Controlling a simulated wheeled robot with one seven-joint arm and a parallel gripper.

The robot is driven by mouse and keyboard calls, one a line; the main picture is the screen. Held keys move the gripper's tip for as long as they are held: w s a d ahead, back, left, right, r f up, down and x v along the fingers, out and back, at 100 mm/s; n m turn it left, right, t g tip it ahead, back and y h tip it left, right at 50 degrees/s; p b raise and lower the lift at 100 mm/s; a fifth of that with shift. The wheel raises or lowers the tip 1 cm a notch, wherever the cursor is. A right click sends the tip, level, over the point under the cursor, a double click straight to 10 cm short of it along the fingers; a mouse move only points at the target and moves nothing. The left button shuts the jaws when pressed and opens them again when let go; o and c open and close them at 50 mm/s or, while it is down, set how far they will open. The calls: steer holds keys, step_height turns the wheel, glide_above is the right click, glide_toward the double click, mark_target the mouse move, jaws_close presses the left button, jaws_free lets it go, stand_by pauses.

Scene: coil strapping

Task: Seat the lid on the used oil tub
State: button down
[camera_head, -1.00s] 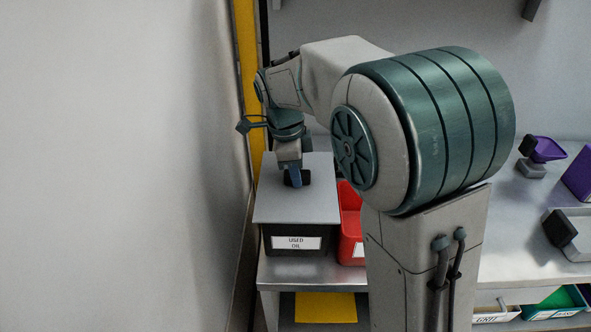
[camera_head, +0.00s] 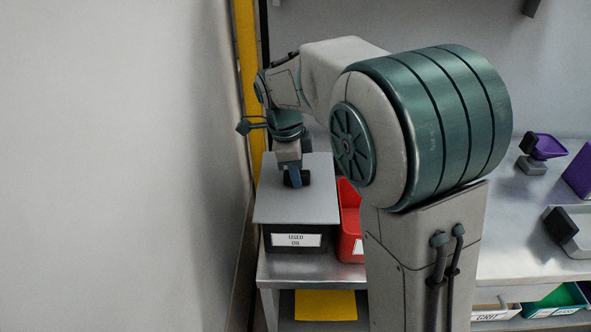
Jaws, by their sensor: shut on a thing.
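The used oil tub (camera_head: 296,241) is a dark box with a white "USED OIL" label, at the left end of the metal bench. A flat grey lid (camera_head: 297,208) lies over the top of the tub and covers its opening. The lid looks roughly level and in line with the tub; whether a small gap is left under it I cannot tell. My gripper (camera_head: 296,181) points down at the middle of the lid and is shut on its dark knob. The fingertips are small and partly hidden by the wrist.
A red bin (camera_head: 350,222) stands close to the tub's right side, partly behind my arm. A wall and a yellow post (camera_head: 247,100) are close on the left. A purple scoop-like thing (camera_head: 546,148) and a grey tray (camera_head: 572,235) are at the right.

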steer(key=shift+f, duration=0.25)
steer(key=c, duration=1.2)
jaws_free()
steer(key=shift+o, duration=0.2)
step_height(320, 180, up, 13)
steer(key=a, duration=0.2)
steer(key=s+d+f+n+t+y, duration=0.1)
steer(key=s+d+f+n, duration=0.4)
steer(key=s+d+n, duration=0.3)
steer(key=s+d+f+n+t, duration=0.2)
steer(key=s+d+f+n, duration=0.4)
steer(key=s+d+n, duration=0.2)
steer(key=s+n, duration=0.2)
steer(key=s, duration=0.1)
steer(key=shift+f+y, duration=0.25)
steer(key=shift+y, duration=0.15)
